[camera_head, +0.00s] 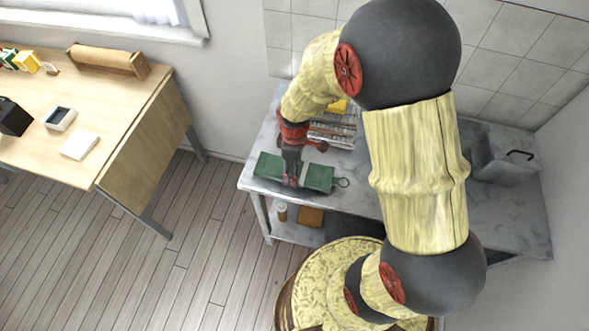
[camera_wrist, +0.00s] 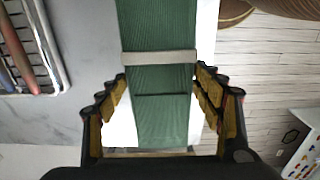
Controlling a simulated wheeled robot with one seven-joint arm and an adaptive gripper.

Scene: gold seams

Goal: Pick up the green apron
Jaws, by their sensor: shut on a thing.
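The green apron (camera_head: 318,177) is a folded dark green bundle with a pale band across it and a thin loop at its right end. It lies by the front left edge of the grey metal counter in the head view. My gripper (camera_head: 291,181) points down over its left half and is shut on it. In the wrist view, the apron (camera_wrist: 158,88) runs between the two fingers of my gripper (camera_wrist: 168,95), with the pale band crossing just ahead of them. From these views I cannot tell whether the apron touches the counter.
A wire rack (camera_head: 334,130) stands behind the apron on the counter (camera_head: 258,150). A sink (camera_head: 505,155) is at the right. A brown box (camera_head: 311,216) and a small jar (camera_head: 282,211) sit on the lower shelf. A wooden table (camera_head: 120,100) stands left, across open floor.

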